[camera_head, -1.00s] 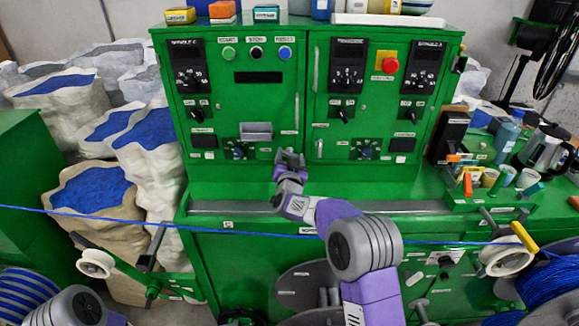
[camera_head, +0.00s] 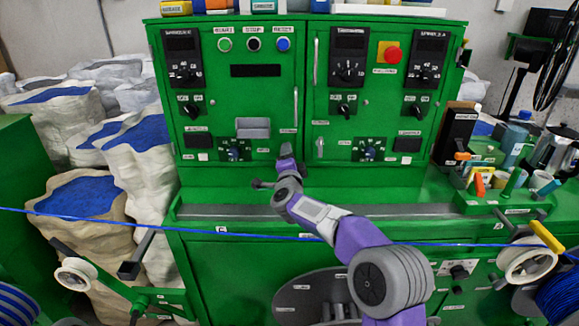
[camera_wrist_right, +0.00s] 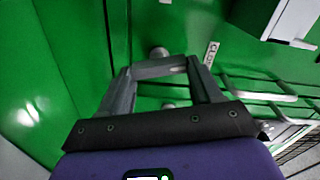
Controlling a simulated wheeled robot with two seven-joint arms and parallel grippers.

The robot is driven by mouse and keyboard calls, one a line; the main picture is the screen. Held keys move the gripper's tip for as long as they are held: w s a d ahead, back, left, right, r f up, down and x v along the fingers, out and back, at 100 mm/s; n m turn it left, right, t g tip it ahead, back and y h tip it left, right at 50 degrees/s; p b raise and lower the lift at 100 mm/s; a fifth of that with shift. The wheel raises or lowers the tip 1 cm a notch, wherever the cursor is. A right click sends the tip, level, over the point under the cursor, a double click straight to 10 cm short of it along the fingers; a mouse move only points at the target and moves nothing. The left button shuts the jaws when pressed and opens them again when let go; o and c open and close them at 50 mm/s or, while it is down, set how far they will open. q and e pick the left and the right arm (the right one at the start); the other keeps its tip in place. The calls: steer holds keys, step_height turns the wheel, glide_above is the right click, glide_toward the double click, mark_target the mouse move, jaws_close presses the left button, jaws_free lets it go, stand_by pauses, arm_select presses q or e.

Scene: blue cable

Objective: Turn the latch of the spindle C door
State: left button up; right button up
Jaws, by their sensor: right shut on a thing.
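The left cabinet door (camera_head: 252,105) is green and looks closed; its small heading is hard to read. My right gripper (camera_head: 287,152) is at this door's lower right corner, shut on its latch. The gripper hides most of the latch in the head view. In the right wrist view the grey fingers (camera_wrist_right: 160,72) come together in front of the green panel, and a round grey part of the latch (camera_wrist_right: 158,52) shows just beyond them. A white label (camera_wrist_right: 211,53) sits beside it. My left gripper is out of view.
The other door has a similar grey latch (camera_head: 320,147) close to the right of my gripper. A grey box (camera_head: 253,127) sticks out on the left door. A blue cable (camera_head: 200,232) runs across the front, below the ledge. Mugs and a kettle (camera_head: 556,150) stand at the right.

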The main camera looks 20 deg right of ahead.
steer(key=shift+f+m+b, duration=0.1)
steer(key=shift+m+b, duration=0.95)
steer(key=shift+m, duration=0.55)
steer(key=o, duration=1.1)
steer(key=shift+c, duration=0.2)
steer(key=shift+s, duration=0.1)
steer(key=v, duration=0.7)
steer(key=shift+s, duration=0.2)
steer(key=shift+a, duration=0.1)
